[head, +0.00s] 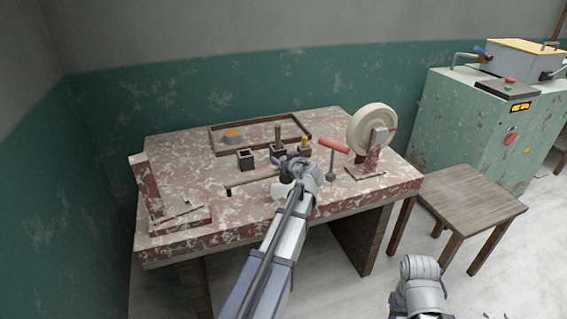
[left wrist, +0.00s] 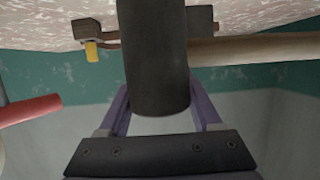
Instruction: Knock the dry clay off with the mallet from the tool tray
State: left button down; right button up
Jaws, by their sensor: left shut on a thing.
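A mallet with a black cylinder head (left wrist: 157,60) and a pale wooden handle (left wrist: 260,48) fills the left wrist view. In the head view its handle (head: 250,182) points left above the table. My left gripper (head: 286,180) is shut on the mallet close to its head; the black head hides the exact contact. I cannot make out which lump is the dry clay. My right gripper is not visible.
Small dark holders (head: 245,158) stand in front of the tray. A red T-handle tool (head: 333,146) stands right of my gripper, and a pale wheel (head: 368,128) on a stand is farther right. A bracket (head: 150,190) stands at left. A stool (head: 470,200) is beside the table.

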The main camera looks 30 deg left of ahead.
pick_arm(q)
jog(key=shift+f+b, duration=0.45)
jog(key=shift+f, duration=0.25)
notch_tip(320, 180, down, 4)
jog(key=b, duration=0.3)
jog(key=shift+r+b, duration=0.1)
jog(key=shift+b, duration=0.25)
jog(key=shift+r+p, duration=0.45)
jog(key=shift+r, duration=0.05)
notch_tip(320, 180, up, 6)
jog(key=p, duration=0.6)
